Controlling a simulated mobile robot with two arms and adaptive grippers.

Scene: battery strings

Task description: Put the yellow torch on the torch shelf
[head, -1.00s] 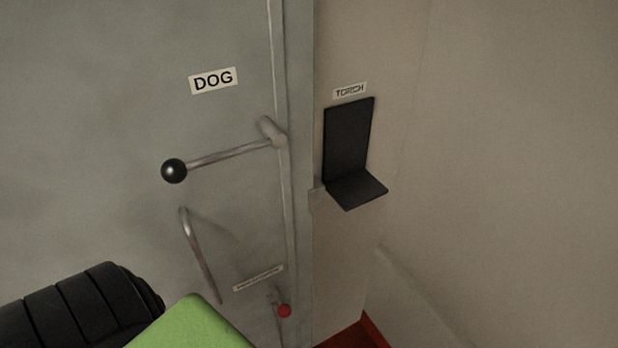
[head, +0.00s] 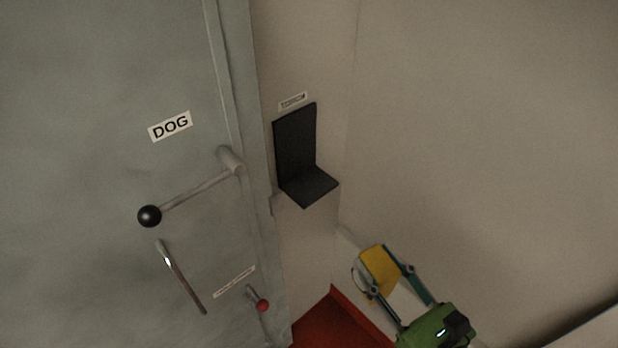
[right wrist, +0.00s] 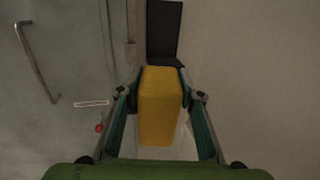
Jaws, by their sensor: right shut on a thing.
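The yellow torch (head: 379,267) is a yellow block between the fingers of my right gripper (head: 388,282), at the lower right of the head view. The right gripper is shut on it. In the right wrist view the torch (right wrist: 160,105) sits between both finger pads, with the gripper (right wrist: 161,88) around it. The torch shelf (head: 309,186) is a black L-shaped bracket on the wall, its ledge bare. The torch is below and to the right of the shelf, apart from it. In the right wrist view the shelf (right wrist: 164,30) shows beyond the torch. My left gripper is out of view.
A grey door marked DOG stands at the left, with a black-knobbed lever (head: 150,216), a metal handle (head: 181,277) and a small red knob (head: 263,305). A small label (head: 293,101) is above the shelf. The wall right of the shelf is bare.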

